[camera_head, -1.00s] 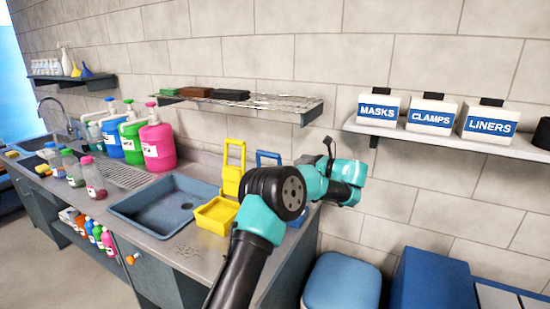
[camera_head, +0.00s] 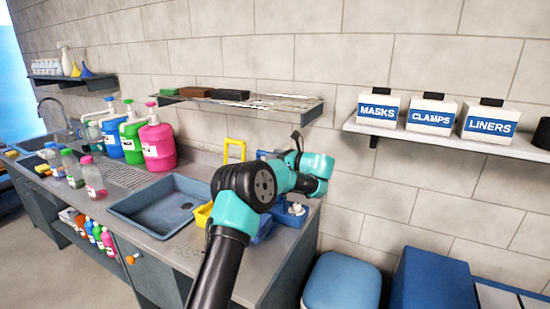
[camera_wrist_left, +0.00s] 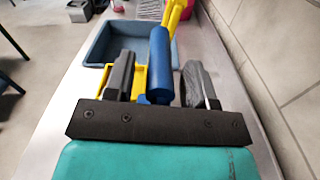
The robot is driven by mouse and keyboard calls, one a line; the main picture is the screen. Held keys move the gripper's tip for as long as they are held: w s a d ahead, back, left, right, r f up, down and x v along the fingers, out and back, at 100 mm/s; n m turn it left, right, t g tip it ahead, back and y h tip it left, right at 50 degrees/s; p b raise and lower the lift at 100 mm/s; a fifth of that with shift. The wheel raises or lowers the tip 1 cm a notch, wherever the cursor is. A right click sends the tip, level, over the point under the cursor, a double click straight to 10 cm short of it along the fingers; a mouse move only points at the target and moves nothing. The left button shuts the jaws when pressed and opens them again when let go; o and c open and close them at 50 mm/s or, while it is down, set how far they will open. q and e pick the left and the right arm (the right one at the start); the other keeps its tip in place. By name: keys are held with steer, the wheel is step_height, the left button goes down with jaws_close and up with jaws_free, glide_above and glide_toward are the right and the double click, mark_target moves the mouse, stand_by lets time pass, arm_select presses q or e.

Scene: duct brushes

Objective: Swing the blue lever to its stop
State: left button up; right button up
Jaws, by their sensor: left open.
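The blue lever's thick round handle (camera_wrist_left: 160,80) lies between the fingers of my left gripper (camera_wrist_left: 158,62) in the left wrist view. The fingers are open, with a gap on each side of the handle. In the head view my left arm covers most of the lever; a bit of blue frame (camera_head: 263,154) shows behind it. A blue part below (camera_head: 265,231) shows beside my arm at the counter's right end. The fingertips are hidden in the head view. My right gripper is not in view.
A yellow lever frame (camera_head: 234,148) and yellow tray (camera_head: 202,214) stand just left of the blue lever. A blue-grey sink basin (camera_head: 150,208) is farther left. The tiled wall (camera_head: 400,210) is close behind. A wire shelf (camera_head: 285,105) hangs above.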

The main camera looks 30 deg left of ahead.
arm_select(q)
steer(key=shift+c, duration=0.3)
jaws_close()
steer(key=shift+d, duration=0.15)
